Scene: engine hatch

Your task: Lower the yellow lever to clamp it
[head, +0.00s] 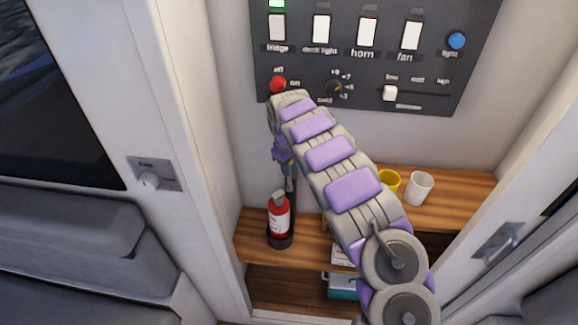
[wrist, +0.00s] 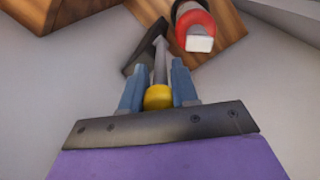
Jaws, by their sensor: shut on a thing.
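The yellow lever shows in the wrist view as a round yellow knob (wrist: 158,97) on a thin grey shaft. The shaft runs up the picture to a dark base plate (wrist: 145,48) by the pale wall. My gripper (wrist: 158,90) has its blue-grey fingers on either side of the knob and is shut on it. In the head view my gripper (head: 287,168) hangs below the far end of my arm, above and near the fire extinguisher. The lever is mostly hidden or too small to make out there.
A red fire extinguisher (head: 279,216) stands on the wooden shelf (head: 450,203), close below my gripper; its top shows in the wrist view (wrist: 195,28). A yellow cup (head: 389,180) and white cup (head: 419,188) stand to the right. A switch panel (head: 345,65) is above.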

